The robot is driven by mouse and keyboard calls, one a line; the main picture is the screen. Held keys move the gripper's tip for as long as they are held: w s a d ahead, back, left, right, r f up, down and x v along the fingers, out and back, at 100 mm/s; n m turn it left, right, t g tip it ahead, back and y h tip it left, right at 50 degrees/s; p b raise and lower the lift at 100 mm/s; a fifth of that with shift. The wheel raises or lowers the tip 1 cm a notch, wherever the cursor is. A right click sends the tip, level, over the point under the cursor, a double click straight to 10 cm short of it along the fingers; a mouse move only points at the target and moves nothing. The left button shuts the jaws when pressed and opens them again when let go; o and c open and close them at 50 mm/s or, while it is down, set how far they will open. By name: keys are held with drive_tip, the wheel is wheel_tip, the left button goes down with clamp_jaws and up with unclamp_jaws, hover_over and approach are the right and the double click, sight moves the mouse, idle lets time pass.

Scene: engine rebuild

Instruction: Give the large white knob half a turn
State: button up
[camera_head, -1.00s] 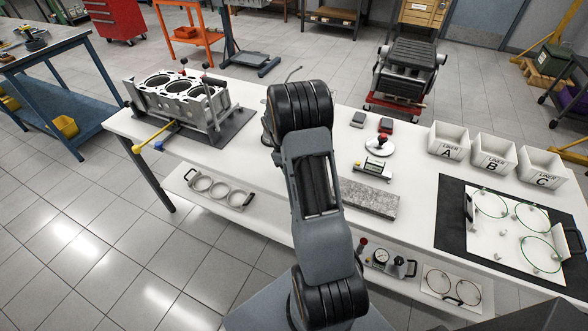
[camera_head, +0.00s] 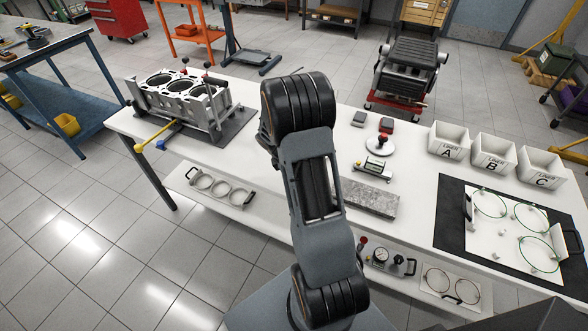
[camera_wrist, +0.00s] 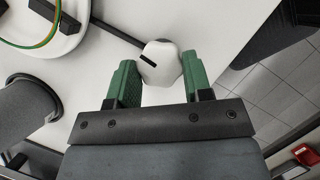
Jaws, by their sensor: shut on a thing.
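The large white knob (camera_wrist: 161,66) shows in the wrist view, with a lobed rim and a short black mark pointing toward the upper left. My gripper (camera_wrist: 159,60) has its green fingers on either side of the knob and is shut on it. A dark bar runs up and left from the knob over a white surface. In the head view my arm hides both the knob and my gripper.
In the wrist view, a white round part with a green-yellow ring (camera_wrist: 56,38) and a dark cylinder (camera_wrist: 28,105) lie left. In the head view, an engine block (camera_head: 180,98) stands left on the white bench (camera_head: 275,150); bins (camera_head: 492,155) stand right.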

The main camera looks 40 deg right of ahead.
drive_tip(key=shift+s+n, duration=0.1)
drive_tip(key=shift+n, duration=0.4)
idle(0.3)
drive_tip(key=o, duration=0.9)
drive_tip(key=shift+t, duration=0.3)
drive_tip(key=shift+r, duration=0.1)
drive_tip(key=v, duration=1.3)
drive_tip(key=shift+a+r, duration=0.2)
drive_tip(key=shift+r, duration=0.05)
